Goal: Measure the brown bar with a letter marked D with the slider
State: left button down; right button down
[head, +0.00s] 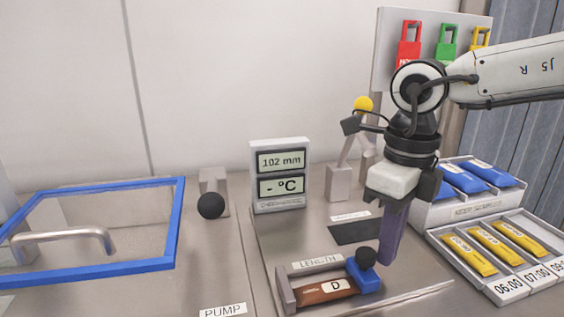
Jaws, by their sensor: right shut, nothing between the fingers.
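The brown bar (312,295) with a white label D lies in the length gauge under the LENGTH label (317,262), at the bottom centre. The blue slider (368,281) with a black ball knob (366,258) stands at the bar's right end and looks to be against it. The display (281,176) behind reads 102 mm above and - °C below. My right gripper (387,258) points down just right of the knob, its purple-grey fingers shut and empty. Whether it touches the knob or slider I cannot tell. My left gripper is not in view.
A blue-framed lid (177,228) with a metal handle is at the left. A black ball lever (211,205) stands beside it. A dark pad (356,232) lies behind the slider. Trays with yellow packs (468,255) and blue packs (461,180) are at the right.

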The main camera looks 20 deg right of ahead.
jog(key=shift+d, duration=0.45)
notch_tip(320, 180, up, 8)
jog(key=p, duration=0.5)
jog(key=shift+p, duration=0.3)
